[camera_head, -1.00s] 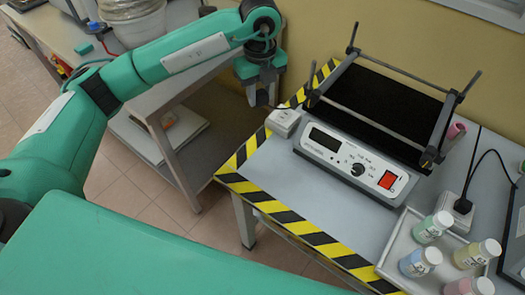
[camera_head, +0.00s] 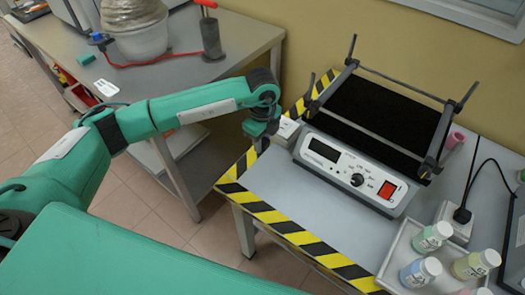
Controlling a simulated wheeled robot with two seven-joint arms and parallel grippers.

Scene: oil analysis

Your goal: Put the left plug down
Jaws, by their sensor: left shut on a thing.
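My left gripper (camera_head: 262,140) points down at the left edge of the grey table, just left of a white socket box (camera_head: 285,131). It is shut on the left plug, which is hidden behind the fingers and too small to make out. I cannot tell whether the plug touches the table. The white box stands beside the shaker device (camera_head: 350,177). My right gripper is not in view.
Yellow-black tape (camera_head: 290,232) runs along the table edge. A second white socket box (camera_head: 452,222) holds a black plug (camera_head: 462,214). A tray (camera_head: 395,262) with several capped jars is at the lower right. Bare table lies in front of the shaker.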

